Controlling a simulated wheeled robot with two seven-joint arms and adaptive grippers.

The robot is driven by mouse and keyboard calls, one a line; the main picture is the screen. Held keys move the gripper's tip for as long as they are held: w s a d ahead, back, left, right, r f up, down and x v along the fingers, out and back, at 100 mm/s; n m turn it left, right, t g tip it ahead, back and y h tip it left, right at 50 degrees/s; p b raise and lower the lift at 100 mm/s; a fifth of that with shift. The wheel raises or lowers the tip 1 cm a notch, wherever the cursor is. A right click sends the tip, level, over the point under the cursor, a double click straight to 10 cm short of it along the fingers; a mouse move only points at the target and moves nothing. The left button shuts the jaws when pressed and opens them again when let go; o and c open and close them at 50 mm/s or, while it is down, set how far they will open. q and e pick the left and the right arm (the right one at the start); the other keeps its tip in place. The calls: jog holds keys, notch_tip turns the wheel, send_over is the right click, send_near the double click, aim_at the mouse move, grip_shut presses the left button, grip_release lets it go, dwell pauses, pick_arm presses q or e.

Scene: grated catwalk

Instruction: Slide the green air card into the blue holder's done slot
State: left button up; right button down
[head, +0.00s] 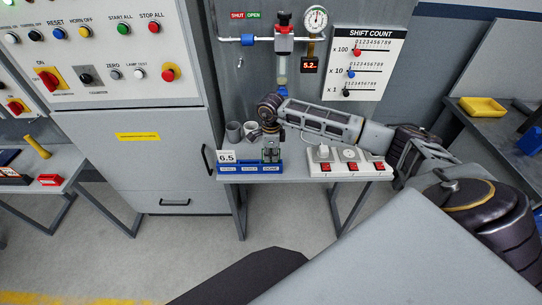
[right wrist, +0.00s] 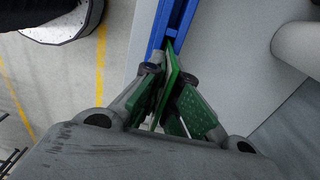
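The blue holder (head: 250,168) lies along the front edge of the small grey table, with labelled slots and a white 6.5 sign at its left end. My right gripper (head: 271,151) points down at the holder's right end, over the label that seems to read done. In the right wrist view the green air card (right wrist: 171,72) stands on edge between the fingers of my right gripper (right wrist: 171,82), which are closed on it. Its far end meets the blue holder (right wrist: 173,25); how deep it sits is hidden. My left gripper is not in view.
Two grey cups (head: 234,132) stand behind the holder. A white power strip (head: 345,165) with red switches lies to its right. A gauge and valve pipe (head: 283,50) hang on the wall behind. A control cabinet (head: 130,150) stands at the left.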

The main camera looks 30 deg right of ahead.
jog(key=shift+f, duration=0.25)
jog(key=c, duration=2.2)
grip_release()
jog(key=o, duration=1)
jog(key=shift+o, duration=0.2)
jog(key=shift+r, duration=0.1)
jog(key=shift+r+p, duration=1.95)
jog(key=shift+r, duration=2)
jog(key=shift+s+f, duration=0.1)
